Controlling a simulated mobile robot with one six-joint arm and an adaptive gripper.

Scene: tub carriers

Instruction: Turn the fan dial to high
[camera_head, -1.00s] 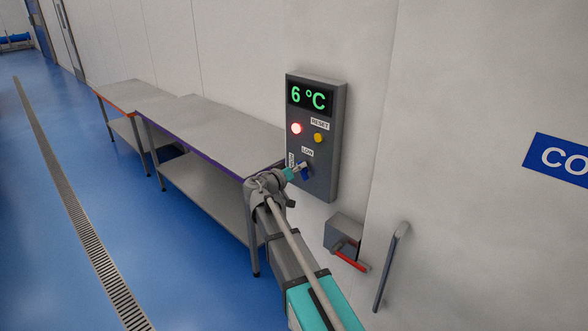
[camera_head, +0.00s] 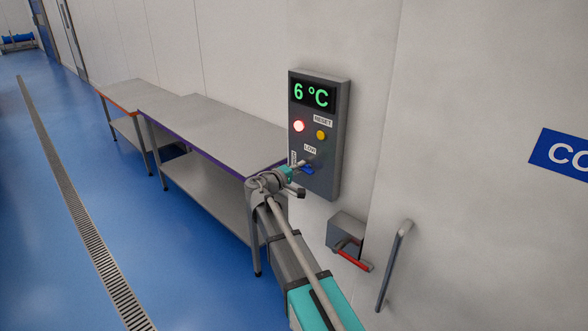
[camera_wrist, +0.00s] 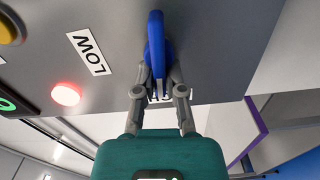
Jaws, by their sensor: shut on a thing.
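The fan dial (camera_head: 308,170) is a blue knob low on the grey wall control box (camera_head: 328,140). In the wrist view the blue dial (camera_wrist: 155,40) stands between my gripper's fingertips (camera_wrist: 158,75), which are shut on it. The white LOW label (camera_wrist: 88,52) is to the left of the dial there and just above it in the head view. A second label (camera_wrist: 160,98) shows between my fingers, in line with the dial's lower end; its letters are mostly hidden. In the head view this label (camera_head: 293,157) is turned sideways, left of the dial.
The box has a green 6 °C display (camera_head: 313,95), a lit red lamp (camera_head: 299,126) and a yellow RESET button (camera_head: 321,135). Steel tables (camera_head: 215,130) run along the wall at left. A red-handled lever (camera_head: 355,262) and an upright bar handle (camera_head: 393,265) are below right.

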